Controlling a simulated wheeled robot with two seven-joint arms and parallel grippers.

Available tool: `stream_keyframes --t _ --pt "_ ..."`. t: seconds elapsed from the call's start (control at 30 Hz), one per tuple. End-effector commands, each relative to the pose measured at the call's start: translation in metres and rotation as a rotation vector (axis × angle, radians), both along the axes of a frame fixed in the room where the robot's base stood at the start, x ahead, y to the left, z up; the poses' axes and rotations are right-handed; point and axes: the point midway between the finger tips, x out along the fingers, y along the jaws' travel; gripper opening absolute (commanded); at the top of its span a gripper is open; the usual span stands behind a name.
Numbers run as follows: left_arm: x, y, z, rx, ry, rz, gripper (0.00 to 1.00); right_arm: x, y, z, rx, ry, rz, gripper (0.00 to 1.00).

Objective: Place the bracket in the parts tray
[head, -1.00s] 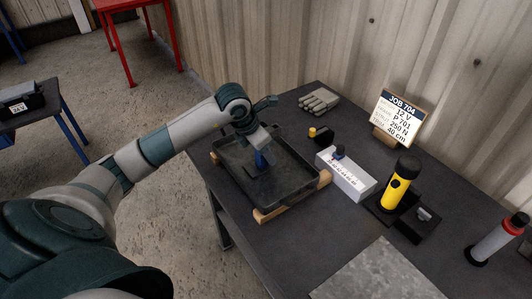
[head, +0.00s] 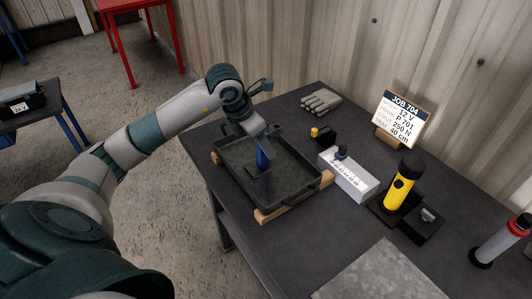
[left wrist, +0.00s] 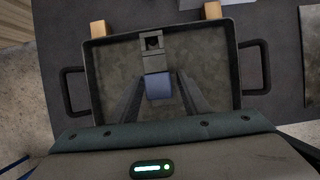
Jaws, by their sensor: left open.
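The bracket (head: 262,160) is a dark grey piece with a blue upright part, and it stands in the black parts tray (head: 298,192). In the left wrist view the bracket (left wrist: 157,87) shows its blue part and a grey strip with a square hole, inside the tray (left wrist: 215,62). My left gripper (head: 262,141) is above the bracket. In the left wrist view its two fingers (left wrist: 160,84) are apart, one on each side of the blue part, with gaps between. My right gripper is not in view.
Wooden strips (head: 270,214) lie under the tray. A metal plate (head: 380,273) lies at the front.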

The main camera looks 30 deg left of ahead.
Motion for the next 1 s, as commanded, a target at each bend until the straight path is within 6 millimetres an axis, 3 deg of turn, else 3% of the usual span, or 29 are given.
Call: stream_keyframes --t 0.23,0.4,0.6,1.0 --pt "-0.015 0.007 0.040 0.003 -0.004 0.000 0.42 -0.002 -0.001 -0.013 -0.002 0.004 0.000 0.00" --pt "-0.022 0.009 0.058 0.001 -0.003 0.000 0.42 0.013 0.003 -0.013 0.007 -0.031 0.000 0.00" --pt "-0.025 0.010 0.064 0.000 0.000 0.000 0.42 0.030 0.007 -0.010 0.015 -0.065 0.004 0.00" --pt "-0.025 0.010 0.064 0.000 0.000 -0.001 0.42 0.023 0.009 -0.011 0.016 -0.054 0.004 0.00"
